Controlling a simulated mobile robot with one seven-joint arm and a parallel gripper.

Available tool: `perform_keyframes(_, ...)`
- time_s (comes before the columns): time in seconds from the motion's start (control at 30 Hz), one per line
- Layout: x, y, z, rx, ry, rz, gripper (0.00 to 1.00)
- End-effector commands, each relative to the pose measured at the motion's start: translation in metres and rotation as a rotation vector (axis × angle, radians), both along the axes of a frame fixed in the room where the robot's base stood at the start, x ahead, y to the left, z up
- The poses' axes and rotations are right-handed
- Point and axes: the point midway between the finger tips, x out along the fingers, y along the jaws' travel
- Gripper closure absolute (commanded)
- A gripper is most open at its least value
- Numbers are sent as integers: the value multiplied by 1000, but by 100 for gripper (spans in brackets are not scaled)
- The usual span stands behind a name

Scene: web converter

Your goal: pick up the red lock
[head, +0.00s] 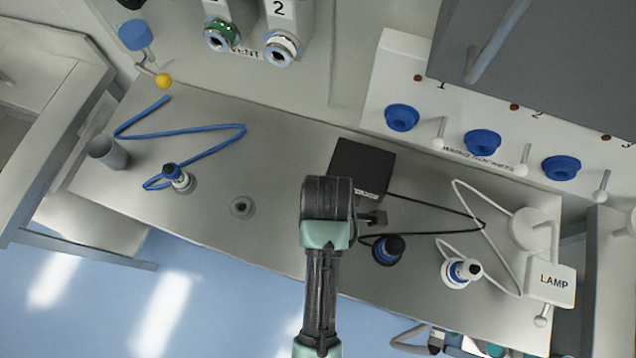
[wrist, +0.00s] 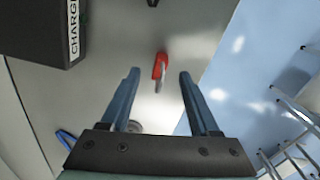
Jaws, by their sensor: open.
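The red lock (wrist: 160,66) lies on the grey table top in the wrist view, near the table's edge. A pale metal shackle or pin shows just below its red body. My gripper (wrist: 159,74) is open and empty, with its two blue-grey fingers apart on either side of the lock in the picture. I cannot tell how high the fingers are above it. In the head view, my arm and wrist cover that part of the table, and the lock does not show.
A black charger box (head: 361,171) stands on the table, also in the wrist view (wrist: 40,30). A dark cable (head: 440,203) runs right from it. Blue-and-black (head: 388,249) and blue-and-white (head: 461,271) connectors stand to the right. A blue cable (head: 190,131) lies left.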

Motion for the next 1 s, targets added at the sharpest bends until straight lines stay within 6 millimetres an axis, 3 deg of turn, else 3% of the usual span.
perform_keyframes(0.27,-2,-1,-20,0,2,-2,38)
perform_keyframes(0.6,-4,-2,-61,0,0,-2,38)
perform_keyframes(0.87,-4,-2,-63,0,-3,-1,38)
perform_keyframes(1.0,-4,-2,-63,0,-3,-1,60)
